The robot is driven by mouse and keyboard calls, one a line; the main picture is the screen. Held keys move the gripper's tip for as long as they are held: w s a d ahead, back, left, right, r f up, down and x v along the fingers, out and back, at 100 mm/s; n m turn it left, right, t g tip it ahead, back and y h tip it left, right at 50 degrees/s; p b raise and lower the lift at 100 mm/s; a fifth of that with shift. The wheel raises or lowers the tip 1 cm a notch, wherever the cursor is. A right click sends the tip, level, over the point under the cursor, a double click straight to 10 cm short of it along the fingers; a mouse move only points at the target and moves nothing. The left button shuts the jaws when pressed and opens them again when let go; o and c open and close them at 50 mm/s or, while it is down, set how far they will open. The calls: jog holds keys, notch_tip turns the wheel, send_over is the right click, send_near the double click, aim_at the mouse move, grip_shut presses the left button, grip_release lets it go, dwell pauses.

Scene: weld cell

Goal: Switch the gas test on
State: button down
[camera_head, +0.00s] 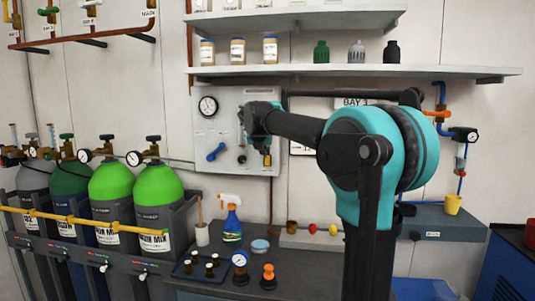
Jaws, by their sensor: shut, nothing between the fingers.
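A pale grey panel (229,112) is fixed to the back wall. It carries a round black-and-white gauge (208,106) at its upper left and a blue lever handle (215,152) below, slanting up to the right. Small labels on it are too small to read, and I cannot tell which control is marked gas test. My gripper (267,160) is in front of the panel's right part, to the right of the blue lever and apart from it in the picture. It looks shut, with nothing seen in it. My arm hides the panel's upper right; contact with the panel cannot be told.
Green-topped gas cylinders (158,186) stand in a rack at left. A spray bottle (232,223), a small gauge (239,260) and an orange-topped fitting (268,273) stand on the bench below. A shelf (330,72) with jars runs above the panel.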

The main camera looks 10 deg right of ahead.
jog(key=w+r+v, duration=0.1)
jog(key=v, duration=0.9)
jog(key=shift+s+r, duration=0.25)
jog(key=shift+r, duration=0.15)
jog(key=shift+d, duration=0.1)
